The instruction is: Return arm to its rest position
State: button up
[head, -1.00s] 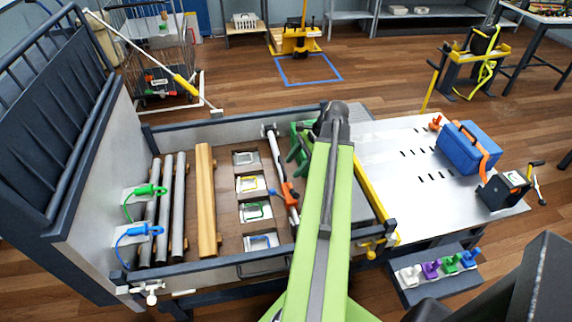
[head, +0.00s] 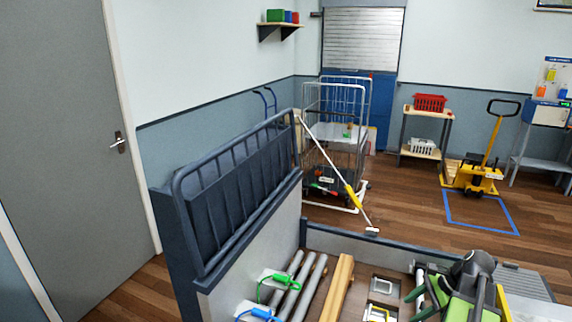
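My arm's dark joint and a light green link show at the bottom right of the head view, over the right part of the dark-framed bed (head: 400,245). The arm stands in front of the bed's contents there. My gripper's fingers do not show; they are hidden behind the arm or out of the picture. A dark and green part lies just left of the joint, too cut off to tell what it is.
Grey pipes (head: 296,285) and a wooden beam (head: 338,287) lie in the bed. Green (head: 272,280) and blue (head: 258,314) clips sit at its left. Behind stand a wire cage cart (head: 333,150), a leaning pole (head: 330,160) and a yellow pallet jack (head: 473,175). Open floor (head: 410,205) lies between.

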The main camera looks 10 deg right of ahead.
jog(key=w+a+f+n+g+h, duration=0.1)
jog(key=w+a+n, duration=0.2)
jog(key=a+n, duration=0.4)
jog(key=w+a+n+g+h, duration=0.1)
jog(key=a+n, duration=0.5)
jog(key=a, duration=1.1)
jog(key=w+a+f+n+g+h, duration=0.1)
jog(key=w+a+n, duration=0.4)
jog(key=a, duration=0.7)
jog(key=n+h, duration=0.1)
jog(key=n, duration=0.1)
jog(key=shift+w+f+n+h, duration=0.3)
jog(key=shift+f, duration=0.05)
